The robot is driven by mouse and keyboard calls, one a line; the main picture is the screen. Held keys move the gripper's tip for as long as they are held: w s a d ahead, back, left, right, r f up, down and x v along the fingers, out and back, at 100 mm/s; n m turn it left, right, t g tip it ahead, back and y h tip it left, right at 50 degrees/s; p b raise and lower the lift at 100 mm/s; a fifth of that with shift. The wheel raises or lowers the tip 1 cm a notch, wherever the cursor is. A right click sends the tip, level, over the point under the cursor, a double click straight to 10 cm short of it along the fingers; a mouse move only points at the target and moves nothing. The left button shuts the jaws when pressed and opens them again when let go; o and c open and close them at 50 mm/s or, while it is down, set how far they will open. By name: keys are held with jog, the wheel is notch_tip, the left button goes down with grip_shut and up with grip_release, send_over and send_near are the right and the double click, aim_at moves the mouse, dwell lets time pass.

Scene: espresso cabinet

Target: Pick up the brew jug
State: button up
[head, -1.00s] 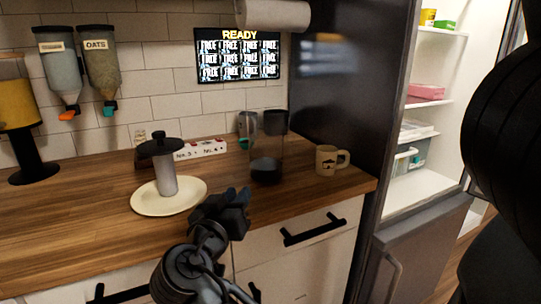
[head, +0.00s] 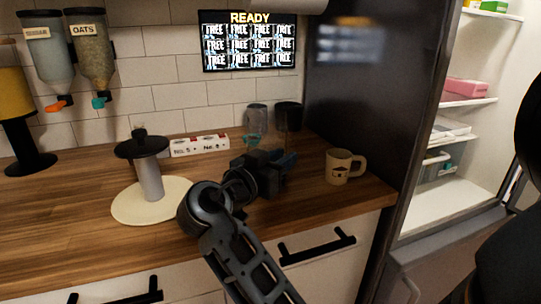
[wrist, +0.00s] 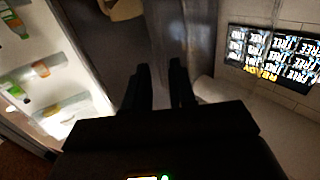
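The jug (head: 288,115) stands on the wooden counter near the wall, left of the mug. Only its dark upper part shows clearly in the head view; my gripper hides most of the body. My gripper (head: 284,162) is low over the counter, in front of the jug in the picture. In the wrist view, the two dark fingers (wrist: 161,72) are apart, with no object clearly held between them. A faint see-through shape is beyond them; I cannot tell for sure that it is the jug, or whether the fingers touch it.
A beige mug (head: 340,167) stands close on the right. A smaller grey container (head: 255,117) is behind left. A labelled box (head: 199,145) lies by the wall. The open fridge (head: 430,185) is at right.

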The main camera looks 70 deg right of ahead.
jog(key=shift+p+x, duration=0.5)
jog(key=shift+x, duration=1.75)
jog(key=shift+w, duration=0.1)
grip_shut()
jog(key=shift+r, duration=0.15)
